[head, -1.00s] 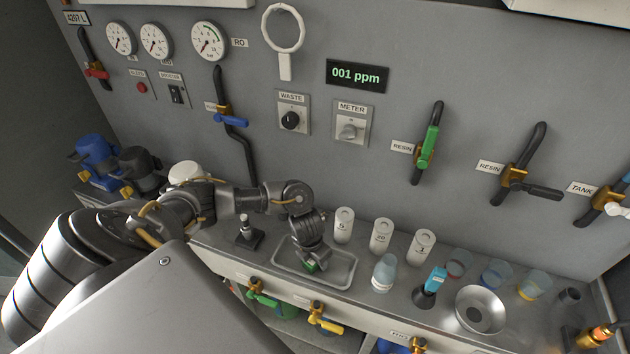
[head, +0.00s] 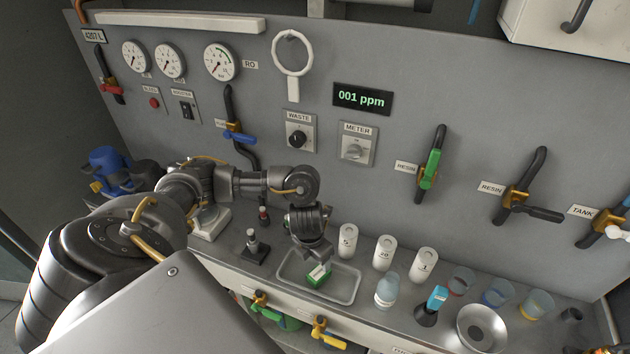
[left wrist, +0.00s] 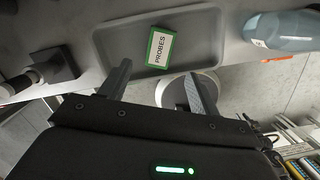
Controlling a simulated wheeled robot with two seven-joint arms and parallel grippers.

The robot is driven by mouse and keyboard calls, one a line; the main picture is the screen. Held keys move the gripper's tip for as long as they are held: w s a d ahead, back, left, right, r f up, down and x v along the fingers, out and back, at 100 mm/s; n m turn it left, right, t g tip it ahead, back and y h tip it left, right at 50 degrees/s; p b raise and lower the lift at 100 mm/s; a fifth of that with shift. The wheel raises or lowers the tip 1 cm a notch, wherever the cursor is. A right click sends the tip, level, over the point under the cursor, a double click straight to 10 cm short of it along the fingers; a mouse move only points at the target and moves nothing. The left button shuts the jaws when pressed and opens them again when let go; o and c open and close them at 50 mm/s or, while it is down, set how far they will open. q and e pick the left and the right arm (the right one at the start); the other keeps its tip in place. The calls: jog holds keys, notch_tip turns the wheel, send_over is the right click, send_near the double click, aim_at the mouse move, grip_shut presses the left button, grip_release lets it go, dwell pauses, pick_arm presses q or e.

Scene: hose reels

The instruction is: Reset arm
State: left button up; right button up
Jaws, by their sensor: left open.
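My left gripper (head: 314,256) is above the grey tray (head: 342,290) on the counter, pointing down. In the left wrist view, the gripper (left wrist: 160,88) has its two fingers apart with nothing between them. My right gripper is in neither view.
A capped clear bottle (head: 387,291), white numbered containers (head: 383,253) and a blue-topped probe in a dark stand (head: 432,305) stand right of the tray. A small dark stand (head: 256,249) is left of it. Valves (head: 322,332) line the counter front.

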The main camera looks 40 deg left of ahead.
pick_arm(q)
jog(key=shift+s+r, duration=0.15)
jog(key=shift+r, duration=0.6)
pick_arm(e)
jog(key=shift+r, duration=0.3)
